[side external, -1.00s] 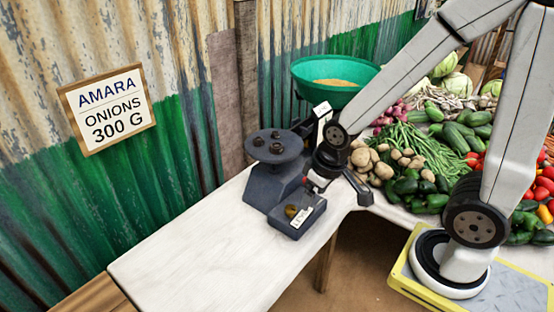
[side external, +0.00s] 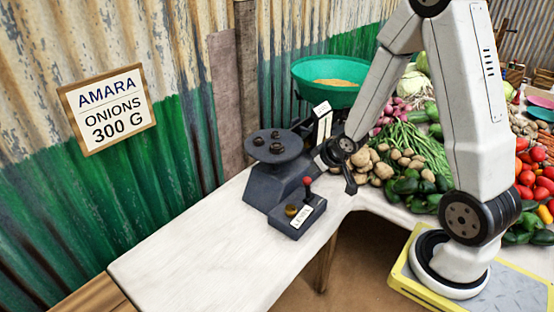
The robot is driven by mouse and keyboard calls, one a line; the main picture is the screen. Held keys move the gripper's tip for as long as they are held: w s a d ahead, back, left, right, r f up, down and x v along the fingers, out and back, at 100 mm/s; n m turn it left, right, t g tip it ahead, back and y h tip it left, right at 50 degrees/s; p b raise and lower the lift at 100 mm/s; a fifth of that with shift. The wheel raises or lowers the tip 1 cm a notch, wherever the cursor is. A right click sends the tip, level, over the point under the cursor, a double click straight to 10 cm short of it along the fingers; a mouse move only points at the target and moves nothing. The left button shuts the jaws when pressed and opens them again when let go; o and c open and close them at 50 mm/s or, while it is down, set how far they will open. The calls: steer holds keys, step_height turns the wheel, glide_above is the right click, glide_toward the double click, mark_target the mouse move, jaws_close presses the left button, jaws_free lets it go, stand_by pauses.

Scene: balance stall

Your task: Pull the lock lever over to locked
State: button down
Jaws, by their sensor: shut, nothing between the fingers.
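The dark grey balance (side external: 272,185) stands on the white counter with a round pan (side external: 277,147) on top. On its low front box, the lock lever shows a red knob (side external: 307,182) on a short, roughly upright stalk at the back right end. A small brass knob (side external: 291,210) and a white label (side external: 301,217) sit nearer the front; the label's text is too small to read. My gripper (side external: 319,161) is shut and empty, just above and right of the red knob, seemingly apart from it.
A green bowl (side external: 334,92) of grain stands behind the balance. Potatoes (side external: 384,165), green beans and peppers (side external: 408,187) lie close on the right. The white counter (side external: 190,250) is clear at the front left. A sign on the wall reads "AMARA ONIONS 300 G" (side external: 107,108).

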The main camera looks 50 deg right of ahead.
mark_target(307, 189)
steer(key=d+f+t, duration=0.3)
steer(key=d+f, duration=0.1)
steer(key=d, duration=0.2)
steer(key=shift+w+d+m, duration=0.2)
steer(key=shift+d+m, duration=0.15)
steer(key=shift+m, duration=0.05)
steer(key=shift+w+f, duration=0.1)
steer(key=shift+x, duration=4.85)
